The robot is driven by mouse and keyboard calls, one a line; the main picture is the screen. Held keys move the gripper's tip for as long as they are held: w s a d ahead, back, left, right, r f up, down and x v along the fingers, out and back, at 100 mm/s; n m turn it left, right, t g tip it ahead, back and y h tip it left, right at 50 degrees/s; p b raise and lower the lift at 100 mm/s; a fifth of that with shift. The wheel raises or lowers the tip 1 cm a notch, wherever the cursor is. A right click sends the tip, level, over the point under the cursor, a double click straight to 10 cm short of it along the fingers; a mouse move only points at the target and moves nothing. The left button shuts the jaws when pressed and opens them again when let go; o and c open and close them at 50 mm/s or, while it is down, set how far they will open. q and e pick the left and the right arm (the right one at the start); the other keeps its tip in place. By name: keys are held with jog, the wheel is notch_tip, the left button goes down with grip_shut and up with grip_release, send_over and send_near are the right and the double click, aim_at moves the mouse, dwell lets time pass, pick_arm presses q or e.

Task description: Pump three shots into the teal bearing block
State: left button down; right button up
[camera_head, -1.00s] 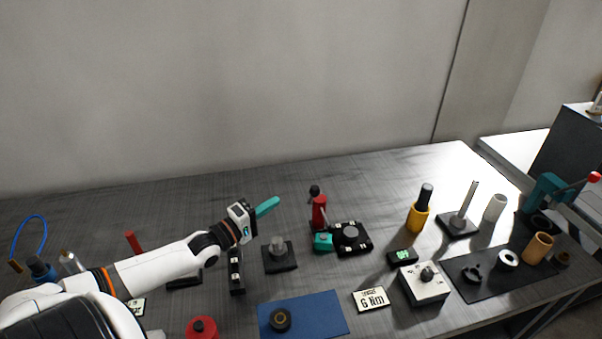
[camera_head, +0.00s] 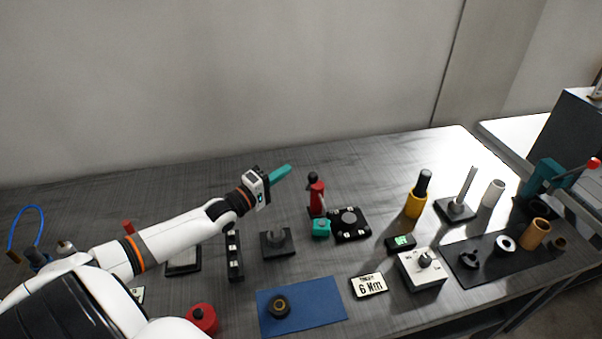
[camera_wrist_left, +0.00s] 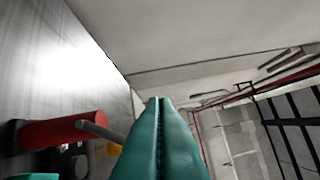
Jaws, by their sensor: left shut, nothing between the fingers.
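The teal bearing block (camera_head: 321,228) sits on the table, just in front of a red pump-like device (camera_head: 317,198) with a black knob on top. The red device also shows at the lower left of the left wrist view (camera_wrist_left: 65,131), with a grey rod beside it. My left gripper (camera_head: 287,168) has teal fingers. It is shut and empty, raised behind and to the left of the red device, apart from it. In the left wrist view its fingers (camera_wrist_left: 157,110) are pressed together. My right gripper is not in view.
A black plate with a round disc (camera_head: 349,222) stands right of the teal block. A black fixture (camera_head: 277,241) is to its left. A blue mat (camera_head: 320,306) with a dark ring lies in front.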

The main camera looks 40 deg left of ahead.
pick_arm(q)
jog(key=w+d+p, duration=0.2)
jog(key=d, duration=0.1)
jog(key=w+d+p, duration=0.1)
jog(key=shift+d+f, duration=0.15)
jog(key=shift+f, duration=0.05)
dwell(0.3)
jog(key=shift+s, duration=0.1)
